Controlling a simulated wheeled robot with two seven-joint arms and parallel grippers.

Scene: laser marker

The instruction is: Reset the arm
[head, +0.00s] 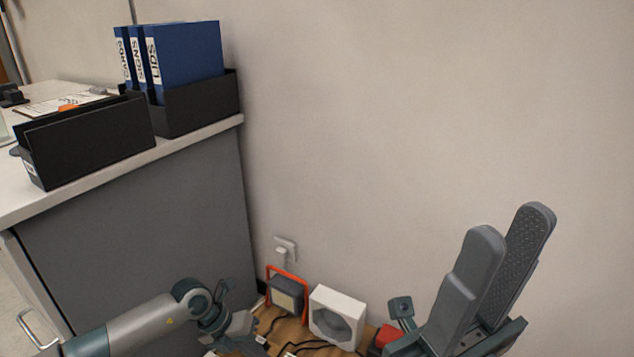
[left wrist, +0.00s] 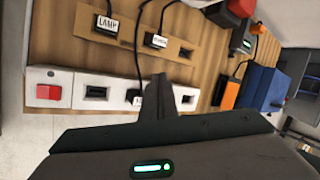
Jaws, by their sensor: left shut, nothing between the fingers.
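My left arm comes in from the left in the head view, and its gripper (head: 240,335) is low over the wooden board (head: 293,333). In the left wrist view the left gripper's fingers (left wrist: 158,95) are together, with nothing held between them. They stand in front of a white power strip (left wrist: 115,90) and partly hide it. My right gripper (head: 510,240) is raised at the lower right of the head view. Its two grey fingers are apart and point up, with a textured inner pad showing and nothing between them.
An orange-framed lamp (head: 286,292) and a white box-shaped device (head: 337,318) stand by the wall. The strip has a red switch (left wrist: 48,92). Labelled plugs, including LAMP (left wrist: 107,25), lie on the board. A grey cabinet (head: 140,240) carries black bins (head: 90,140) and blue binders (head: 185,55).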

